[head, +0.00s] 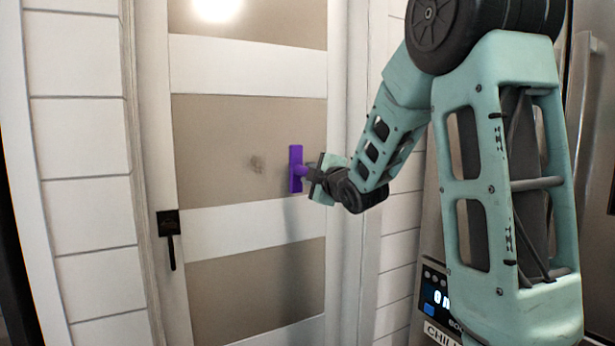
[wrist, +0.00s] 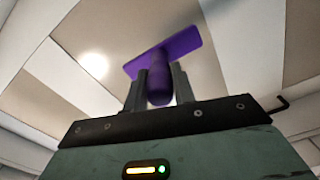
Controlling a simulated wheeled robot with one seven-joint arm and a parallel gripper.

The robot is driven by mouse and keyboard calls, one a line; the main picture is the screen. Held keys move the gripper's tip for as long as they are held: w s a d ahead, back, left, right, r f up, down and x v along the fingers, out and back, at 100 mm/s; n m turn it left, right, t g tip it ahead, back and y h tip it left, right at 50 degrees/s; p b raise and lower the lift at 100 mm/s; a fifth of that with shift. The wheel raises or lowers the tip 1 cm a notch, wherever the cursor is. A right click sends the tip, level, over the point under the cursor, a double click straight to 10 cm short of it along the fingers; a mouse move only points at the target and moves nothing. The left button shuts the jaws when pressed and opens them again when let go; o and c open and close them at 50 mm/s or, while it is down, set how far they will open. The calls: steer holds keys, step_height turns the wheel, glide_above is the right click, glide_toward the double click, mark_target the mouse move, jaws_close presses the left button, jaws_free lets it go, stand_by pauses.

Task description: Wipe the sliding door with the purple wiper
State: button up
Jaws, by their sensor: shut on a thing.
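The sliding door (head: 250,220) is white with several beige-grey panels and fills the middle of the head view. The purple wiper (head: 296,169) is a flat rectangular head on a short round handle. My gripper (head: 314,174) is shut on the wiper's handle. The wrist view shows the wiper (wrist: 165,58) between the two fingers (wrist: 158,88).
A black door handle (head: 169,226) sits on the door's left edge. White plank walls (head: 84,150) flank the door. A steel appliance with a small display (head: 434,295) stands at the lower right, close behind my arm.

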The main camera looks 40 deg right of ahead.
stand_by(0.3)
steer(key=v, duration=0.3)
stand_by(0.3)
stand_by(0.4)
steer(key=w+a+f+p, duration=0.1)
steer(key=w+a+p, duration=0.1)
steer(key=a+p, duration=0.45)
steer(key=w+a+f+p, duration=0.1)
steer(key=w+a+p, duration=0.2)
steer(key=a+p, duration=0.35)
steer(key=shift+d+p+x, duration=0.1)
steer(key=shift+p+x, duration=0.25)
steer(key=shift+x, duration=1.15)
steer(key=shift+d+p+x, duration=0.15)
steer(key=shift+p+x, duration=0.15)
steer(key=shift+x, duration=1.2)
steer(key=shift+x, duration=0.85)
